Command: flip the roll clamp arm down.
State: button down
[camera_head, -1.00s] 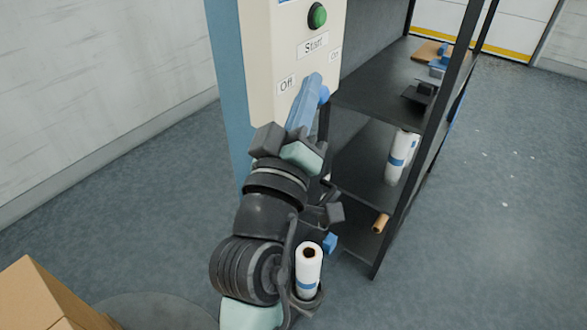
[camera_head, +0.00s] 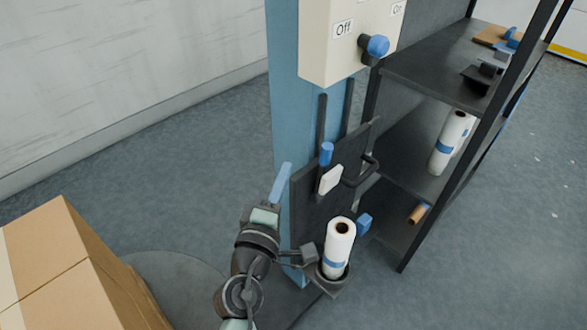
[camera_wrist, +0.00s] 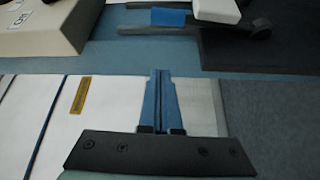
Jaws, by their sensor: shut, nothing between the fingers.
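A dark upright bar with a blue grip (camera_head: 326,152) stands on the dark panel of the blue column; it looks like the roll clamp arm, raised. The blue grip shows at the top of the wrist view (camera_wrist: 168,17). A white block (camera_head: 331,180) sits just below it. The white roll (camera_head: 339,240) with a blue band stands upright on a round dark holder (camera_head: 336,288) below. My gripper (camera_head: 285,170) is left of the panel, its blue fingers together and empty, pointing up. In the wrist view the shut fingers (camera_wrist: 160,75) are apart from the grip.
The beige control box (camera_head: 345,45) with a blue-capped knob (camera_head: 377,46) is above. A blue knob (camera_head: 364,224) is beside the roll. A dark shelf (camera_head: 435,70) with more rolls stands at the right. Cardboard boxes (camera_head: 75,265) are at lower left. Floor left of the column is clear.

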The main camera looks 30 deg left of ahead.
aim_at(325, 176)
jog(key=x, duration=0.8)
jog(key=shift+w+d+r, duration=0.1)
jog(key=shift+w+d, duration=0.1)
jog(key=shift+w, duration=0.25)
jog(key=shift+s+d+p, duration=0.15)
jog(key=shift+d+p, duration=0.15)
jog(key=shift+d, duration=0.3)
jog(key=shift+s+d+p, duration=0.15)
jog(key=shift+d+p, duration=0.1)
jog(key=shift+d, duration=0.4)
jog(key=shift+s+d+f, duration=0.15)
jog(key=shift+d+f, duration=0.15)
jog(key=shift+d, duration=0.3)
